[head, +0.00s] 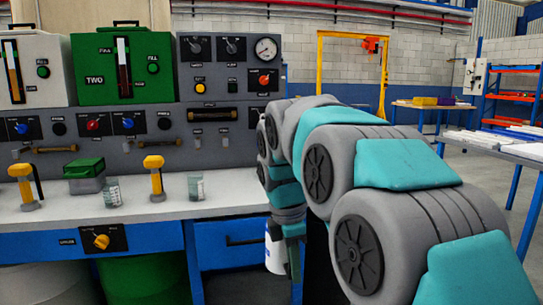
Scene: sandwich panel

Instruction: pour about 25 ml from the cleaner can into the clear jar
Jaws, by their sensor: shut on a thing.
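My gripper (292,262) hangs at the end of my arm, low in front of the bench's right end. It is shut on a white can with a blue part (275,250), which I take to be the cleaner can. The can looks roughly upright, and my gripper and wrist hide part of it. Two small clear jars with markings stand on the worktop: one at the left (112,193) and one nearer the middle (195,187). Both are left of my gripper and apart from it. I cannot tell which is the task's jar, or their fill levels.
The pale worktop (240,190) also bears yellow-topped dispensers (155,178) and a green-lidded box (85,173). Behind rises a grey panel (215,155) with knobs and a gauge. A blue drawer front (230,255) is below. My arm fills the right foreground.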

